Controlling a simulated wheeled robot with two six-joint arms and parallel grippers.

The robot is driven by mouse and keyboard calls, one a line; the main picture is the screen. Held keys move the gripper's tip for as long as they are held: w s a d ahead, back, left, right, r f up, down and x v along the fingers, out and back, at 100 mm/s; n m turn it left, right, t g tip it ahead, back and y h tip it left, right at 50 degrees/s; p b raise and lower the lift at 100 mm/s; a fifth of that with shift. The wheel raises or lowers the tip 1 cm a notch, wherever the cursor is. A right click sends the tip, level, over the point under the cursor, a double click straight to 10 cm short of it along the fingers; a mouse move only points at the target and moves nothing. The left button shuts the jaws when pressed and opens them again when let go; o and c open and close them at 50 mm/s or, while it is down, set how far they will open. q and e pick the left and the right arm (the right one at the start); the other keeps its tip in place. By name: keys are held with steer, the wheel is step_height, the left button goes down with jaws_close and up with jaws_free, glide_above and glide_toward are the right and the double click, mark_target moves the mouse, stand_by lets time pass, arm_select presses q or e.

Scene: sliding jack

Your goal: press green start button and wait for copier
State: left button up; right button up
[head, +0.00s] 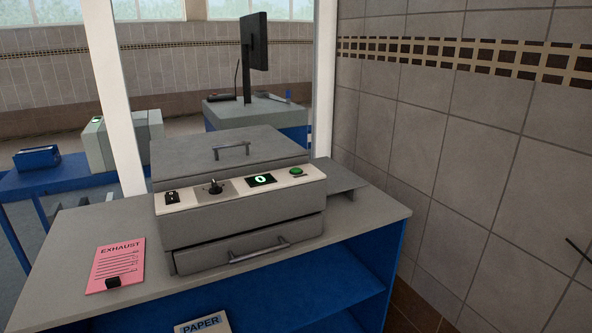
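The grey copier (245,215) stands on a grey-topped counter with its lid down and its drawer shut. The green start button (296,171) is at the right end of its pale control strip. Left of the button, a small black display (261,180) shows a green "0". Further left are a black knob or lever (214,187) and a black switch (171,196). The output tray (340,181) on the copier's right side looks empty. Neither gripper is in view.
A pink "EXHAUST" sheet (117,262) with a small black object on it lies left of the copier. A "PAPER" pack (203,325) sits in the blue shelf below. A tiled wall (450,150) rises at the right. The counter's front right is clear.

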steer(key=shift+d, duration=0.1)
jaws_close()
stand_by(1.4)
